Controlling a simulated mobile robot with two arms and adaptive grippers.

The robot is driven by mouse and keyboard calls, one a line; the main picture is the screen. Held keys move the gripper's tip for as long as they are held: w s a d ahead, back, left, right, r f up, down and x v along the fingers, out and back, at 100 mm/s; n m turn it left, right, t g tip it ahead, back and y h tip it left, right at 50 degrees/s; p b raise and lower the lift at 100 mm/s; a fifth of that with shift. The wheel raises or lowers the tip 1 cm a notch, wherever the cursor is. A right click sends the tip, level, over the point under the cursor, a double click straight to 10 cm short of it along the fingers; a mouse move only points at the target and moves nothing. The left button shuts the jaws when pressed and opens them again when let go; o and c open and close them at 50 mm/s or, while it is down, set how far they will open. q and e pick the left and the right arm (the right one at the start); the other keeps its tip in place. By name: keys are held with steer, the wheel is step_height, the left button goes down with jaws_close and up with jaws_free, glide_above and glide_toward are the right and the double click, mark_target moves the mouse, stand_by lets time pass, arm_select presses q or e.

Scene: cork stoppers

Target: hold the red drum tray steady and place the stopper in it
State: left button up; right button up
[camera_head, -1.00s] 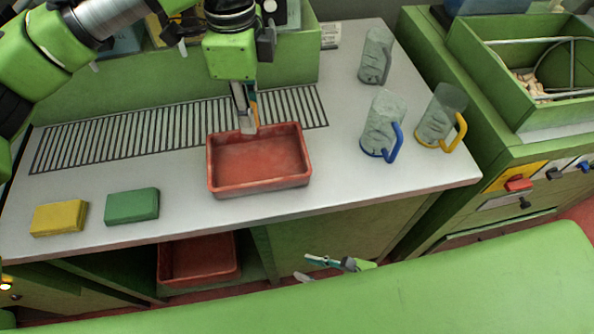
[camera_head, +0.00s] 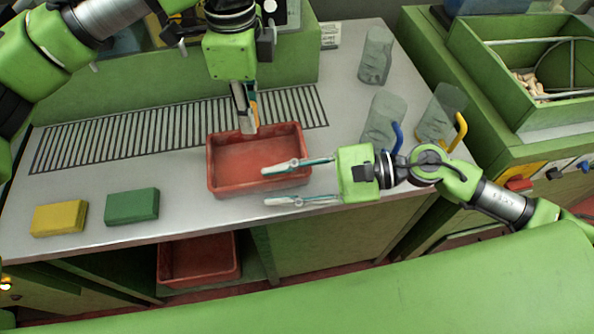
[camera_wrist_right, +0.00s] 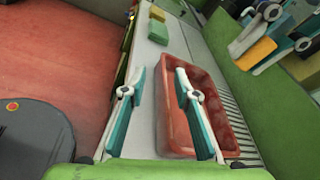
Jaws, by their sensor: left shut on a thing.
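The red tray (camera_head: 227,187) sits on the pale counter; it also shows in the right wrist view (camera_wrist_right: 172,128). The right wrist view shows the fingers (camera_wrist_right: 159,76) wide apart. No stopper is visible in the tray. Small pale pieces (camera_head: 530,86), perhaps cork stoppers, lie in a bin at right.
A green block (camera_head: 131,206) and a yellow block (camera_head: 59,218) lie left of the tray. Several mugs, one with a blue handle (camera_head: 397,138), stand right of it, close to my right arm. Another red tray (camera_head: 198,262) is on the shelf below. The green bin (camera_head: 500,85) is far right.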

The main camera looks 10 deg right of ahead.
mark_target(261, 184)
steer(key=shift+m+g+h, duration=0.3)
steer(key=shift+g+h, duration=0.2)
steer(key=shift+h, duration=0.3)
steer(key=w+d, duration=0.1)
steer(key=w+d+f, duration=0.1)
steer(key=d, duration=0.1)
steer(key=shift+w+d, duration=0.1)
steer(key=shift+f, duration=0.1)
steer(key=shift+x, duration=3.65)
jaws_close()
